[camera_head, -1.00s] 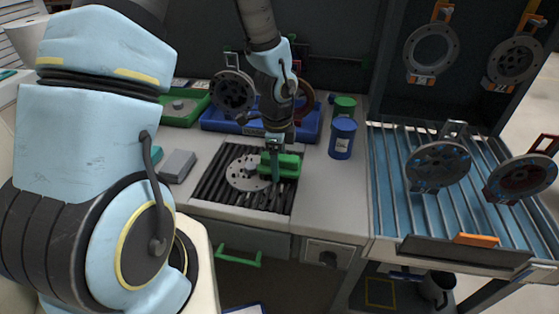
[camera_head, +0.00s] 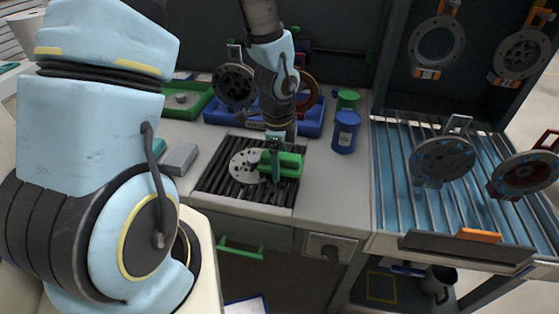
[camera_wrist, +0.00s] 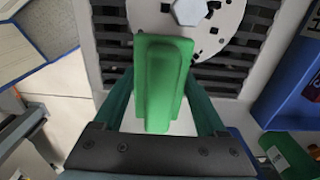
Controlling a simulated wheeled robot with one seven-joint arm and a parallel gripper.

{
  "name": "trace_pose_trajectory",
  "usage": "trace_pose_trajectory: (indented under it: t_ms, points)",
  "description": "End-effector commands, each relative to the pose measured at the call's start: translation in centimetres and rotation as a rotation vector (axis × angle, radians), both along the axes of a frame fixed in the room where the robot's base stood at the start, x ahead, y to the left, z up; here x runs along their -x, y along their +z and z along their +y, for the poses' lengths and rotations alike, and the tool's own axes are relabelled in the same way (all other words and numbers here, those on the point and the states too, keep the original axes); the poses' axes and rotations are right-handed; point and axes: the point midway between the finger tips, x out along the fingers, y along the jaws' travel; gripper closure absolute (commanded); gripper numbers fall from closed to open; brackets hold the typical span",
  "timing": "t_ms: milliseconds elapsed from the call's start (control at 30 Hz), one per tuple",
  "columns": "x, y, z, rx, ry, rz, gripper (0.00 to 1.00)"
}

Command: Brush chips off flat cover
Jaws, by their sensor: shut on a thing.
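The flat cover (camera_head: 246,168) is a pale grey disc lying on a dark slatted grate set into the bench. In the wrist view the cover (camera_wrist: 228,40) has a light hexagonal piece at its middle, with small dark marks or chips scattered on it. My gripper (camera_head: 277,163) is shut on the green brush (camera_head: 291,163), over the right part of the cover and grate. In the wrist view the green brush (camera_wrist: 163,80) sits between the fingers of my gripper (camera_wrist: 165,110) and covers part of the disc. Whether its underside touches the cover is hidden.
A grey block (camera_head: 180,159) lies left of the grate (camera_head: 222,180). A blue tray (camera_head: 310,128) and a green tray (camera_head: 197,104) stand behind. Blue (camera_head: 345,132) and green (camera_head: 348,100) canisters stand right. Round parts hang on hooks over the blue rack (camera_head: 400,190).

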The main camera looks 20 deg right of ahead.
Motion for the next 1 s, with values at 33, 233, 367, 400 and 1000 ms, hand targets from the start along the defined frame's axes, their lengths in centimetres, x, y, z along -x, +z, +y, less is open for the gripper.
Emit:
trace_pose_trajectory:
  t_ms: [33, 233, 367, 400, 1000]
  points:
    - [-0.1, 1.0, 0.0, 0.001, 0.0, -0.002, 1.0]
    - [-0.1, 3.0, -0.1, 0.002, 0.0, -0.002, 1.0]
    - [-0.1, 4.3, -0.1, 0.003, 0.0, -0.003, 1.0]
    - [-0.1, 4.7, -0.1, 0.003, 0.0, -0.003, 1.0]
    - [-0.1, 5.4, -0.1, 0.003, -0.001, -0.004, 1.0]
